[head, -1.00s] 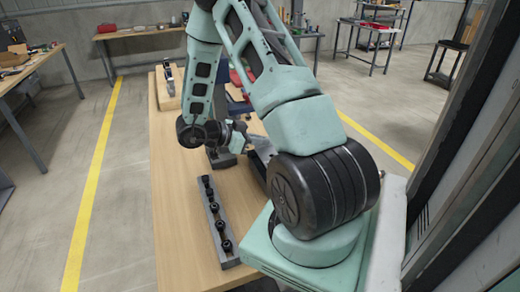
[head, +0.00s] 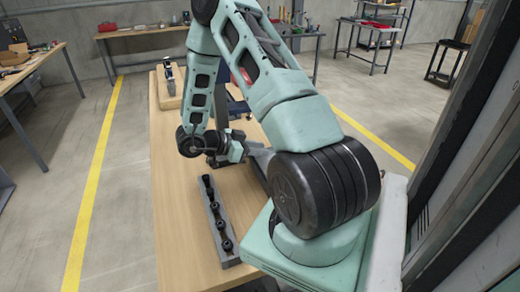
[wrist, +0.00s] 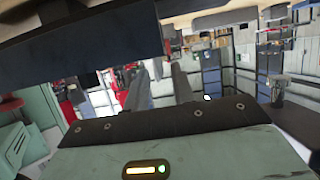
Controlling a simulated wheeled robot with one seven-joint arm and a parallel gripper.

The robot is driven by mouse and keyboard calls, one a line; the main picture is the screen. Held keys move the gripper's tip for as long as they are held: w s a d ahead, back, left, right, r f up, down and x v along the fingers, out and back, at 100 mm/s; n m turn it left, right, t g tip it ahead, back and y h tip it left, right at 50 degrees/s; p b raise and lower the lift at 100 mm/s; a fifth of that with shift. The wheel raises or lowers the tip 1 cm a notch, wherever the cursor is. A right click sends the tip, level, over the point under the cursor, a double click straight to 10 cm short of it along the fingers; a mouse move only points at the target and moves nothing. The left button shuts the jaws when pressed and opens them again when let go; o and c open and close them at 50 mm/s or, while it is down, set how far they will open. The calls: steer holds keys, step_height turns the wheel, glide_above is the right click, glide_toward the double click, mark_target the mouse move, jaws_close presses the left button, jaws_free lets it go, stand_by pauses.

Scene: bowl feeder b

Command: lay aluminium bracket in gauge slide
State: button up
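My gripper (wrist: 160,85) shows in the wrist view as two grey fingers standing apart, with the room's background visible between them. I see nothing held between them. In the head view my wrist is bent over the middle of the wooden table, and the fingertips are too small and covered to make out. I cannot make out an aluminium bracket in either view. I cannot tell which fixture is the gauge slide; a grey bar with several black knobs (head: 217,225) lies on the near part of the table, left of my arm.
The wooden table (head: 172,200) has clear room left of the bar. A small device on a wooden block (head: 168,85) stands at its far end. A blue machine part (head: 237,106) shows behind my arm. A dark flat surface (wrist: 80,45) fills the wrist view's upper left.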

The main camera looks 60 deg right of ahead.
steer(key=w+a+r+n+t+b, duration=0.1)
steer(key=w+a+r+n+t, duration=0.2)
steer(key=w+a+t, duration=0.55)
steer(key=w+a+r+n+t+b, duration=0.1)
steer(key=w+a+r+n+t, duration=0.2)
steer(key=w+a, duration=0.55)
steer(key=w+a+r+n+t+y, duration=0.25)
steer(key=a+n+y, duration=0.25)
steer(key=a, duration=0.4)
steer(key=w+a+r+n+t+y, duration=0.2)
steer(key=w+a+n+t+y, duration=0.25)
steer(key=a, duration=0.55)
steer(key=s+a+n+g+y, duration=0.55)
steer(key=s+a+n, duration=0.55)
steer(key=s+a, duration=0.4)
steer(key=s+d+n+g+h, duration=0.2)
steer(key=s+d+n, duration=0.1)
steer(key=s, duration=0.5)
steer(key=s+d+n+g+h, duration=0.2)
steer(key=s+d+n, duration=0.1)
steer(key=s, duration=0.5)
steer(key=shift+s+d+r+n, duration=0.25)
steer(key=shift+d+n, duration=0.05)
steer(key=shift+n, duration=0.35)
